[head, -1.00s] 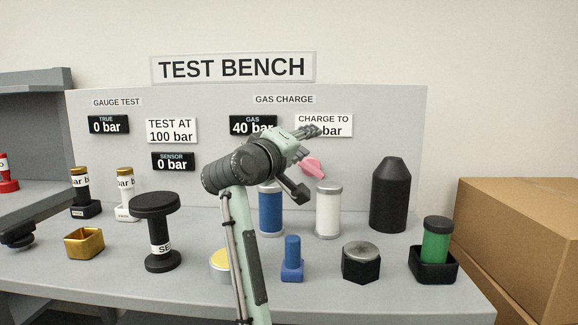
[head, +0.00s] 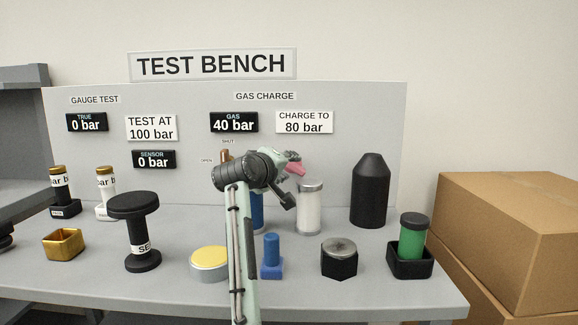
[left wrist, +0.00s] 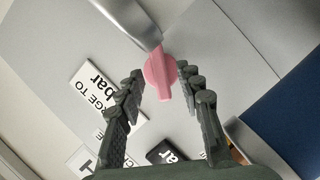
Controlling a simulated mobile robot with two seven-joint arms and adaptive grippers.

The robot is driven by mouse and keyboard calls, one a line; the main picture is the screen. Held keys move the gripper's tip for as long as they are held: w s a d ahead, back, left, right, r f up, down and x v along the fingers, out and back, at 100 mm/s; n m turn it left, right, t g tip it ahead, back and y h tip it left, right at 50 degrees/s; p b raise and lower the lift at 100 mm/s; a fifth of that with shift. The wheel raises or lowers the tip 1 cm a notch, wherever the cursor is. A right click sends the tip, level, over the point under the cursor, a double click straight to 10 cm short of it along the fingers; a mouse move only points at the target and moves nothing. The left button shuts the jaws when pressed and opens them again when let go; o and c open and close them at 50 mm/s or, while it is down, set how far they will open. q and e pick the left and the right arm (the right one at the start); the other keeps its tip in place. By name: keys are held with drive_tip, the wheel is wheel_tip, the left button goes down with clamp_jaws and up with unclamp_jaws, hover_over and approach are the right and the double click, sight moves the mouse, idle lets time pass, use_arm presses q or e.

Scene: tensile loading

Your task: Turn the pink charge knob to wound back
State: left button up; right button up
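The pink charge knob (head: 294,168) is on the bench's upright panel, below the "CHARGE TO 80 bar" label, and is partly hidden by my left gripper (head: 284,165). In the left wrist view the pink knob (left wrist: 159,76) is a round disc with a raised bar. The fingers of my left gripper (left wrist: 160,72) are open, one on each side of the knob, with a gap visible on both sides. Whether the tips reach the knob's depth I cannot tell. The gas display (head: 234,122) reads 40 bar. My right gripper is not in view.
A white cylinder (head: 309,212) with a grey cap and a blue cylinder (head: 257,212) stand close below the knob. A brown lever (head: 225,155) is beside my wrist, near "SHUT" and "OPEN" labels. A black bottle (head: 370,195) stands to the right.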

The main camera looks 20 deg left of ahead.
use_arm(q)
drive_tip(key=shift+w+f, duration=0.15)
drive_tip(key=shift+w, duration=0.5)
clamp_jaws()
drive_tip(key=shift+d+m+g+y, duration=0.1)
drive_tip(key=shift+m+g+y, duration=0.35)
drive_tip(key=shift+m, duration=0.6)
drive_tip(key=shift+d+m+g+y, duration=0.1)
drive_tip(key=shift+m+g+y, duration=0.35)
drive_tip(key=shift+m, duration=0.6)
drive_tip(key=shift+w+d+m+g+y, duration=0.15)
drive_tip(key=shift+m+g+y, duration=0.35)
drive_tip(key=shift+m+y, duration=1.1)
drive_tip(key=shift+m, duration=0.4)
unclamp_jaws()
